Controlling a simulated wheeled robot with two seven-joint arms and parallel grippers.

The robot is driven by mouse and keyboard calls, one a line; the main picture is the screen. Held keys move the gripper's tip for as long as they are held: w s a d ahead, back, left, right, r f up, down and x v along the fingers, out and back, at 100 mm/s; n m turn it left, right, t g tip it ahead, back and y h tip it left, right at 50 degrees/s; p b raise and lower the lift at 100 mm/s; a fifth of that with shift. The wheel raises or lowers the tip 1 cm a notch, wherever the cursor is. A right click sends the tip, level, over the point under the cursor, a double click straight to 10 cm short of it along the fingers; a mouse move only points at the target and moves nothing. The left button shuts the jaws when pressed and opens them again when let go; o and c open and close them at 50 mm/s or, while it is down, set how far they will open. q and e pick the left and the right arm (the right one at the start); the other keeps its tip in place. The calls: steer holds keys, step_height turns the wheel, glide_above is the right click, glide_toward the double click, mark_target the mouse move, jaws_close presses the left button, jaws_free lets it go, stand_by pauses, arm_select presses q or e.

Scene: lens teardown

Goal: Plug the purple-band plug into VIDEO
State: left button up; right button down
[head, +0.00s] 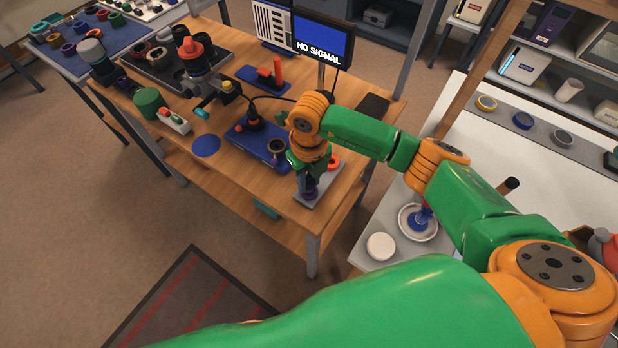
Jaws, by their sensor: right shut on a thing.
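My right gripper (309,178) points down at the front right corner of the wooden table. It is shut on a small dark purple piece, which appears to be the purple-band plug (311,193). The plug is low over a grey plate (330,187), and I cannot tell whether it touches it. My gripper and wrist hide much of that plate, and an orange-red ring shows beside them. No VIDEO label is readable. A monitor (322,38) at the back shows "NO SIGNAL" on blue. My left gripper is not in view.
A blue tray (245,143) with dark parts and a cable lies left of my right gripper. A blue disc (206,145), a green cylinder (148,103) and a microscope-like device (194,58) stand further left. A white bench (375,218) is at right.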

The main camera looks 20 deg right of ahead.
mark_target(309, 180)
steer(key=shift+r+p, duration=0.5)
steer(key=shift+r, duration=0.3)
steer(key=shift+r+p, duration=1.75)
steer(key=shift+r, duration=0.5)
